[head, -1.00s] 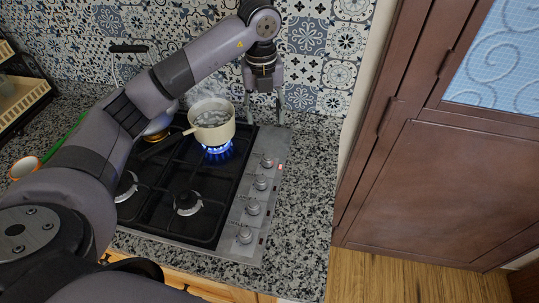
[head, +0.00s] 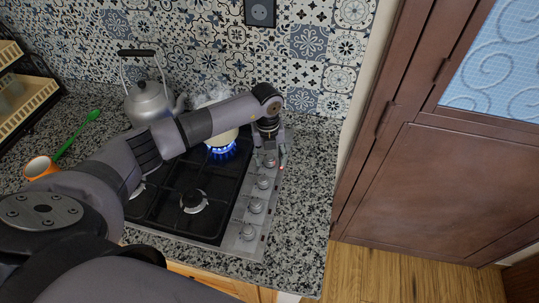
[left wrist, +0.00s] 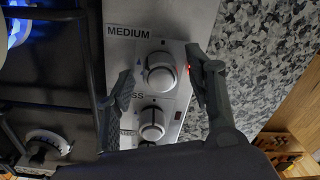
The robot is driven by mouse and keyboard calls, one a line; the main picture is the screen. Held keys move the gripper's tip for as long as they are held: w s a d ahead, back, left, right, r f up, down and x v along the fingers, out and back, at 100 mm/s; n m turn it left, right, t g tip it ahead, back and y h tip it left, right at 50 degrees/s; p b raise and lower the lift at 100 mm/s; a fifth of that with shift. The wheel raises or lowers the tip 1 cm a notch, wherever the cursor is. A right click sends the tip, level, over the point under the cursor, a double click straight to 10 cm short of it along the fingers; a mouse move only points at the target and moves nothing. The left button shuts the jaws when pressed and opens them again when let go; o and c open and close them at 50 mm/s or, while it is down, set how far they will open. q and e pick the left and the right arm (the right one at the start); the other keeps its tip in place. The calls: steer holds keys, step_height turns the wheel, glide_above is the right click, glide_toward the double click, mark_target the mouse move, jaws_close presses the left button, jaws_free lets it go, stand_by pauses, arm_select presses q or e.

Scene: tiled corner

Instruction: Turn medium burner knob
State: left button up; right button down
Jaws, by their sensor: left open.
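The stove's knob panel (head: 243,212) carries a row of several round silver knobs. In the left wrist view the knob under the MEDIUM label (left wrist: 160,70) sits between the two open fingers of my left gripper (left wrist: 160,68); clear gaps to the fingers seem to show on both sides. In the head view my left gripper (head: 269,147) points down over the far end of the row, and this knob (head: 270,161) shows just below it. A second knob (left wrist: 152,123), with a partly hidden label, lies nearer the palm. My right gripper is not in view.
A blue flame (head: 222,152) burns under a steaming pot, mostly hidden by my left arm. A kettle (head: 149,103) stands at the back. An orange cup (head: 40,167) and green utensil (head: 78,136) lie left. Bare granite (head: 305,200) lies right of the stove.

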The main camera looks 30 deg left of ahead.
arm_select(q)
steer(key=shift+f, duration=0.15)
steer(key=shift+c, duration=0.3)
steer(key=c, duration=1.1)
